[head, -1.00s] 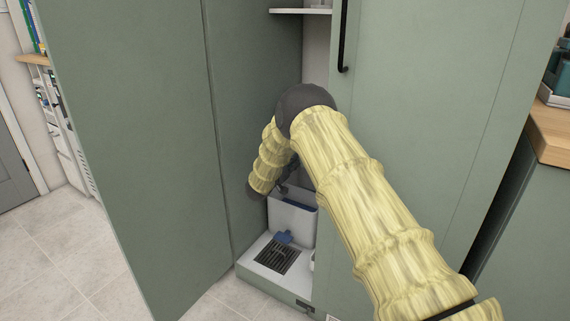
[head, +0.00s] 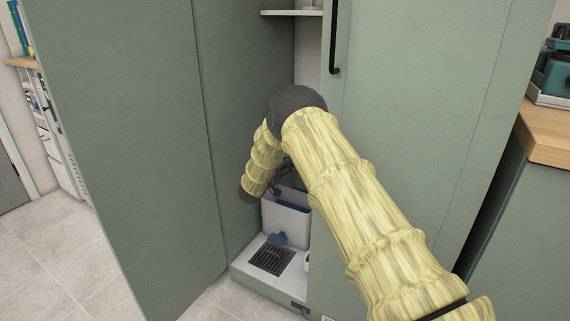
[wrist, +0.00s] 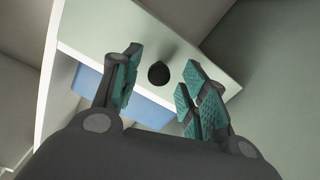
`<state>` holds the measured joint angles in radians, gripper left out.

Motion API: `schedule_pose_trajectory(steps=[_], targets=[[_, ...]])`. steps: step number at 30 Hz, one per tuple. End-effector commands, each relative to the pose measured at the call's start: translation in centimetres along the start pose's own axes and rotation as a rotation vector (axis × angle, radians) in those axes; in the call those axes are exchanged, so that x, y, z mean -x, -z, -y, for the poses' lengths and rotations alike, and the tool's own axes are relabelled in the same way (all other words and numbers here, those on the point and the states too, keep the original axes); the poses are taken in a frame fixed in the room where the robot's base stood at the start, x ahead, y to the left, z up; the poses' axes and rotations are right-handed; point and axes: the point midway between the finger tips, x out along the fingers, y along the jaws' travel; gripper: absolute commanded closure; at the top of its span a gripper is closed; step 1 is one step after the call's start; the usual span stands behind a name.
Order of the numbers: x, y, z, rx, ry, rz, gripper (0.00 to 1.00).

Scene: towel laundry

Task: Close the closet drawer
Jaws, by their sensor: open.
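The closet stands open in the head view, with its green left door (head: 130,150) swung out. Inside, low down, is a pale grey drawer or bin (head: 286,221) with something blue in it. In the wrist view, a white panel (wrist: 205,62) with a dark round hole or knob (wrist: 158,73) lies ahead of my gripper (wrist: 160,82). The teal-padded fingers are apart, with the dark spot between them and nothing held. I cannot tell whether they touch the panel. My forearm hides much of the gripper in the head view.
A white shelf (head: 292,13) is higher in the closet. The right door (head: 425,120) has a black handle (head: 334,40) close to my arm. A grated base (head: 271,260) with a small blue item lies below. A wooden counter (head: 545,140) stands at right; bare floor is at left.

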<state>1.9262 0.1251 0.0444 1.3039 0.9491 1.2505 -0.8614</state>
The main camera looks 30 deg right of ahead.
Motion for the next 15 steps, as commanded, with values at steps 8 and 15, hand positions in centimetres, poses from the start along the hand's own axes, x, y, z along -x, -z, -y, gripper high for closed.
schedule_pose_trajectory(steps=[8,15], targets=[[4.5,0.1,0.0,0.001,0.002,-0.001,0.56],[8.6,0.1,-0.1,0.001,0.000,-0.001,0.56]])
